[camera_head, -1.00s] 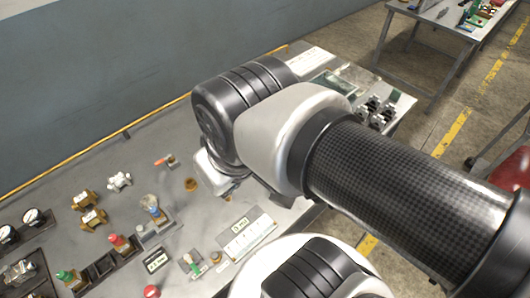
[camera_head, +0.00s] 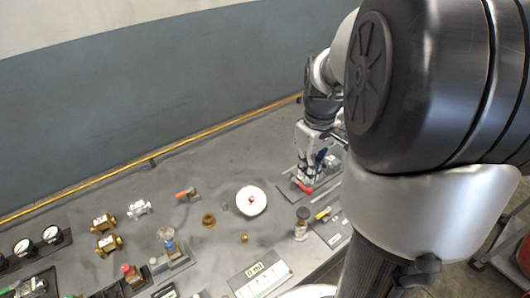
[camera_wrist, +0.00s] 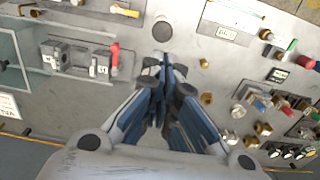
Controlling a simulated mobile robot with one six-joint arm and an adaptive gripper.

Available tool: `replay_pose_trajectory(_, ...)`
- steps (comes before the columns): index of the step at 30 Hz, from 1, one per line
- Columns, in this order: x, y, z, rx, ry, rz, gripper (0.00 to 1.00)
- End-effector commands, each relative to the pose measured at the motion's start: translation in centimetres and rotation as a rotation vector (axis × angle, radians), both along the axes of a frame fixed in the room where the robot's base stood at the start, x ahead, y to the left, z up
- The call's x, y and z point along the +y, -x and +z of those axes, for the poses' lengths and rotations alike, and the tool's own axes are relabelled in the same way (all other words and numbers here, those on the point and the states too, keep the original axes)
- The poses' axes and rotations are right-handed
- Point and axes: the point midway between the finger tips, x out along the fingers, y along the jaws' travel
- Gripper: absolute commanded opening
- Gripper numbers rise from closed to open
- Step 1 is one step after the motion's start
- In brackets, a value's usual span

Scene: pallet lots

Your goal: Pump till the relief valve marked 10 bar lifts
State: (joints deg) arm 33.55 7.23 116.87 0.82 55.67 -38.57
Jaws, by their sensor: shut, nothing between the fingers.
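My gripper (camera_head: 312,180) points down over the back right of the bench, and its fingers are shut and empty. The wrist view shows the blue fingers meeting (camera_wrist: 166,68). A red lever (camera_wrist: 115,58) on a grey block with small white tags stands left of the fingertips, apart from them. It also shows beside the gripper in the head view (camera_head: 303,187). Two brass valves with white tags, one behind (camera_head: 103,222) and one in front (camera_head: 109,244), and a silver fitting (camera_head: 139,209) stand at the left. Their markings are too small to read, so I cannot tell which is 10 bar.
A white disc with a red centre (camera_head: 252,201) lies left of the gripper. Round gauges (camera_head: 52,234) stand at the far left. Small fittings, an orange-handled part (camera_head: 187,194) and a label plate (camera_head: 260,279) are spread along the bench. The wall (camera_head: 150,100) rises behind.

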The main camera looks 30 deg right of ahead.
Motion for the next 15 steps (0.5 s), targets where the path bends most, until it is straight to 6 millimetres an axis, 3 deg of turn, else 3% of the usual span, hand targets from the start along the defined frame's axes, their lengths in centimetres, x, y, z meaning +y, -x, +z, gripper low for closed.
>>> replay_pose_trajectory(9,0.1,0.0,-0.2,0.000,0.000,-0.001,0.00)
replay_pose_trajectory(15,0.1,0.1,-2.8,0.003,-0.002,-0.001,0.00)
